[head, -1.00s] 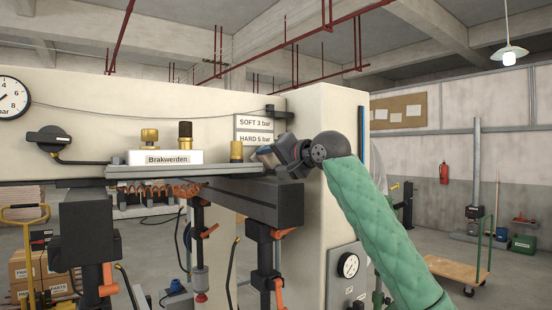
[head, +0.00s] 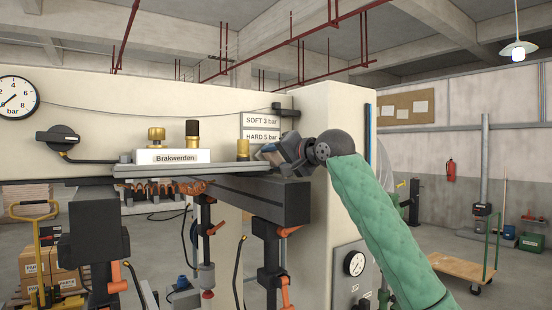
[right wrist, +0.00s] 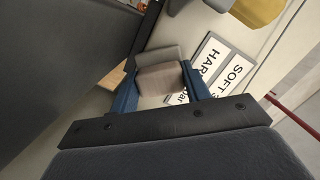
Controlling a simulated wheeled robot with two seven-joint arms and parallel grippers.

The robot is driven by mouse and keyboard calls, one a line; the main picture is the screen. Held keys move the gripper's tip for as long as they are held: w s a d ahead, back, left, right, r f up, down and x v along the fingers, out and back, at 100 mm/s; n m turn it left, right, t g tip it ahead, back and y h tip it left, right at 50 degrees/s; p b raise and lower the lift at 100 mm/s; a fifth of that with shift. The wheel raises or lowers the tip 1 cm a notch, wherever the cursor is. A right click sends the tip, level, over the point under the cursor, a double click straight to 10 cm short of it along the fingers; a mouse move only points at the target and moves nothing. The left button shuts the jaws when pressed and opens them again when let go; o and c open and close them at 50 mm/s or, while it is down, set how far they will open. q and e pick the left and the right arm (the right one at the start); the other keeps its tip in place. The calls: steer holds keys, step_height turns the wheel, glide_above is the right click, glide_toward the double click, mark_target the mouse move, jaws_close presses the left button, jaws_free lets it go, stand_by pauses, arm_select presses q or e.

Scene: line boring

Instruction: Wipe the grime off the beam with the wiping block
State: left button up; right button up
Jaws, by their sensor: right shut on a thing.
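My right gripper (head: 267,153) is at the right end of the dark beam (head: 265,195), just above its top. In the right wrist view its blue fingers (right wrist: 160,88) are shut on the wiping block (right wrist: 158,78), a grey-brown block. The block is hard to make out in the head view. The beam's dark side seems to fill the left of the wrist view. I cannot make out grime on the beam's top, seen nearly edge-on. My left gripper is not in view.
A cream column (head: 330,105) stands close behind my right wrist. Clamps with orange handles (head: 285,290) hang below. A cart (head: 465,268) stands far right.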

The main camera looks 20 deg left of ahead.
steer(key=shift+w, duration=0.1)
steer(key=shift+w+a, duration=0.2)
steer(key=shift+a, duration=0.15)
steer(key=shift+w+d+p, duration=0.6)
steer(key=shift+w+d, duration=0.3)
steer(key=shift+w, duration=0.05)
steer(key=shift+a, duration=0.1)
steer(key=shift+s, duration=0.1)
